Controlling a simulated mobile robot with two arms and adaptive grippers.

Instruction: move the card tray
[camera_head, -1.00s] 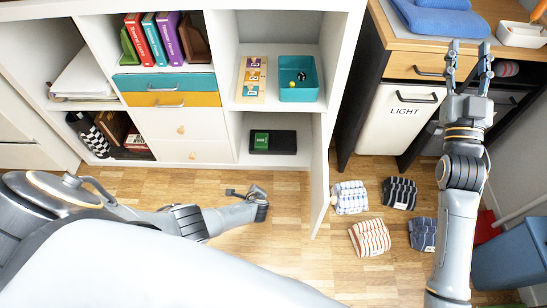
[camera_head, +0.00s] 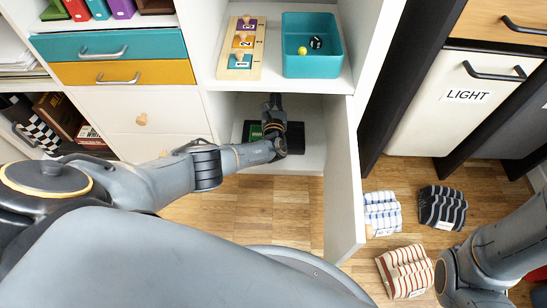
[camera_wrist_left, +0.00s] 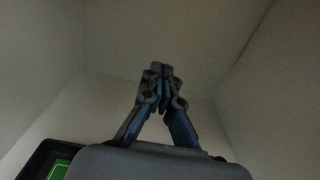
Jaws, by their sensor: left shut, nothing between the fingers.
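The card tray (camera_head: 296,138) is black with a green card (camera_head: 256,132) at its left. It lies in the lower open compartment of the white shelf unit. My left gripper (camera_head: 272,100) reaches into that compartment over the tray, its wrist hiding the tray's middle. In the left wrist view my left gripper (camera_wrist_left: 160,72) is shut and empty. The tray's corner (camera_wrist_left: 28,158) and green card (camera_wrist_left: 59,170) show there at the lower left, apart from the fingers. My right gripper is out of view; only part of my right arm shows at the lower right.
An open white door (camera_head: 343,190) stands right of the compartment. Above, a shelf holds a teal bin (camera_head: 312,72) and a wooden number board (camera_head: 222,68). Several striped cloth bundles (camera_head: 404,270) lie on the floor at right, by a cabinet labelled LIGHT (camera_head: 440,115).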

